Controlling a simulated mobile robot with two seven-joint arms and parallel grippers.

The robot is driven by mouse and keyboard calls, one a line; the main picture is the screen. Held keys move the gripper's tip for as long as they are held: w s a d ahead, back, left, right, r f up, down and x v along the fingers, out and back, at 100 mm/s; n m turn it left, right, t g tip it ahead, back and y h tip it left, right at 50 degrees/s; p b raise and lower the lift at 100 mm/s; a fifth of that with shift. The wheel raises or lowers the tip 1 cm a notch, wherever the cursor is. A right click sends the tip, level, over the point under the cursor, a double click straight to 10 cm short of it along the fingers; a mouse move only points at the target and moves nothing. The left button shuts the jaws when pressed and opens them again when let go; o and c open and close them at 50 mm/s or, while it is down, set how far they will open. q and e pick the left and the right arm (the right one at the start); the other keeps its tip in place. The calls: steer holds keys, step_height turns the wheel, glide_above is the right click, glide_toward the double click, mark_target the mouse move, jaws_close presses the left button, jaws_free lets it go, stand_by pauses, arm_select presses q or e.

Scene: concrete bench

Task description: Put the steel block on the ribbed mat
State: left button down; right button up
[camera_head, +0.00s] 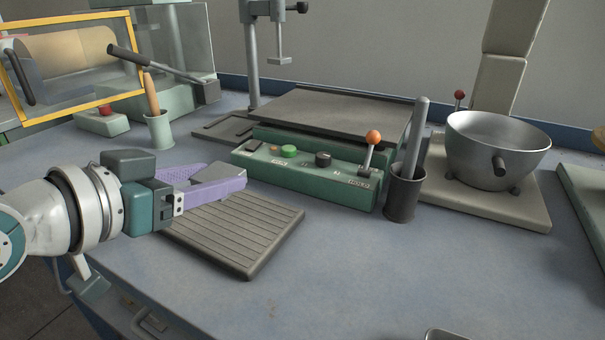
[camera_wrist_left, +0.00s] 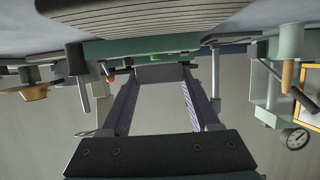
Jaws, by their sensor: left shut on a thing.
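My left gripper (camera_head: 215,180) with purple fingers reaches in from the left. Its fingers are shut on the steel block (camera_head: 222,171), a plain grey piece between the fingertips. In the left wrist view the block (camera_wrist_left: 163,73) spans the gap between the two finger ends. The ribbed mat (camera_head: 250,235) is a grey grooved slab on the bench. The gripper and block appear above the mat's far left part and hide some of it. The mat also shows upside down at the top of the left wrist view (camera_wrist_left: 140,18). My right gripper is not in view.
A green control box (camera_head: 300,176) with an orange-knobbed lever stands just behind the mat. A dark cup (camera_head: 403,195) holding a rod and a steel bowl (camera_head: 497,150) are to the right. A yellow-framed guard (camera_head: 65,111) is at the left.

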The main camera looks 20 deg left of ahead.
mark_target(215, 224)
arm_select(q)
step_height(215, 224, down, 4)
steer(key=shift+f+b, duration=0.2)
steer(key=shift+b, duration=0.7)
steer(key=shift+c, duration=0.6)
jaws_free()
steer(key=shift+f, duration=0.15)
steer(key=shift+s+r, duration=0.1)
steer(key=shift+r, duration=0.1)
steer(key=p+v, duration=0.3)
steer(key=v, duration=0.8)
steer(key=shift+s+r, duration=0.1)
steer(key=shift+s, duration=0.3)
